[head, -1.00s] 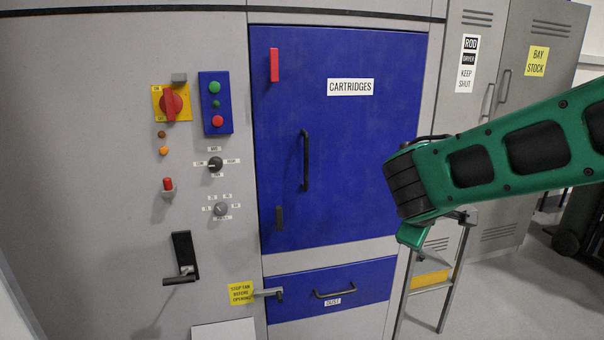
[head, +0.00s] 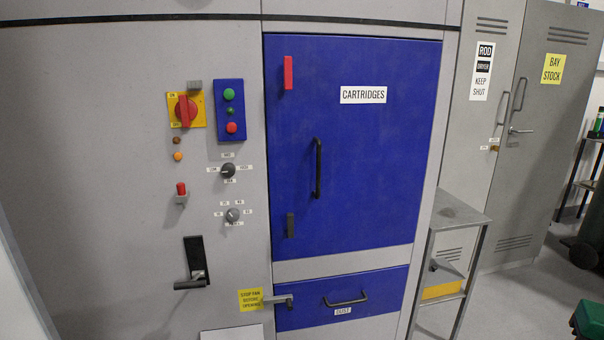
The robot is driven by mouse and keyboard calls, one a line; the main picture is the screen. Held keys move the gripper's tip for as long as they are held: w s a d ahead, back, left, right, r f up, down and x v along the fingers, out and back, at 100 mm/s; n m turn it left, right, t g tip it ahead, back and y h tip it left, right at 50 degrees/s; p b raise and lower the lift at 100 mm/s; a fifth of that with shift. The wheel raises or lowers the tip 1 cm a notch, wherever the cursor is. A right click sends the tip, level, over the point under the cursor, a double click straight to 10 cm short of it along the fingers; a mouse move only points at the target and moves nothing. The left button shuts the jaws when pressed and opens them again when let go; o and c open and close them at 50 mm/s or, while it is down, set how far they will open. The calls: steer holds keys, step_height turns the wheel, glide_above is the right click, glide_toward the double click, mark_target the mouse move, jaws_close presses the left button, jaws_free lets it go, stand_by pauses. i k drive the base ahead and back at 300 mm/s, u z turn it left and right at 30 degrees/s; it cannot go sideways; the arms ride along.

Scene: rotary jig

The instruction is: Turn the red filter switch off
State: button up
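A red rotary switch (head: 185,110) sits on a yellow plate (head: 201,111) at the upper left of the grey cabinet front. Its red handle stands about upright. Small labels show at the plate's upper left and lower left; the upper one seems to read ON, the lower one is too small to read surely. A grey tab (head: 194,85) is just above it. A smaller red-tipped lever (head: 181,189) points up lower on the same panel.
A blue button box (head: 230,110) is right of the switch. Two selector knobs (head: 228,171) and a black crank handle (head: 191,284) are lower. A latch (head: 278,300) sticks out by the dust drawer. A metal stand (head: 455,215) is right of the blue cartridges door (head: 375,160).

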mark_target(186, 109)
steer(key=u, duration=0.05)
steer(key=k, duration=0.55)
steer(key=u, duration=0.3)
steer(key=i, duration=0.5)
steer(key=u, duration=0.65)
steer(key=i, duration=0.85)
steer(key=u, duration=0.05)
